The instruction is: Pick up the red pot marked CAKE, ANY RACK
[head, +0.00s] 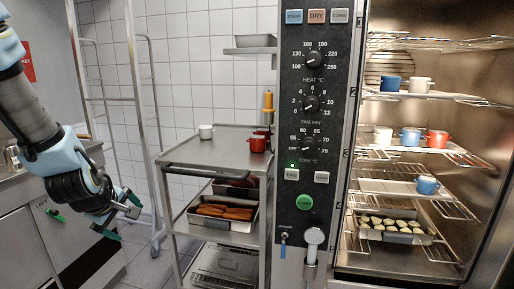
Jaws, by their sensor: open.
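Three red pots show. One red pot (258,145) stands on the top of the steel trolley (210,150), with another red pot (264,131) partly hidden behind it. A third red pot (437,140) stands on a wire rack inside the open oven, right of a blue pot (410,138). Any markings on the pots are too small to read. My gripper (119,219) is open and empty at the left, pointing down, well apart from the trolley and oven.
The oven racks (460,152) also hold white and blue pots and a tray of pale pieces (393,239). The control panel (307,120) stands between trolley and oven. A white pot (206,131) is on the trolley. A tall rack frame (138,100) stands behind my arm.

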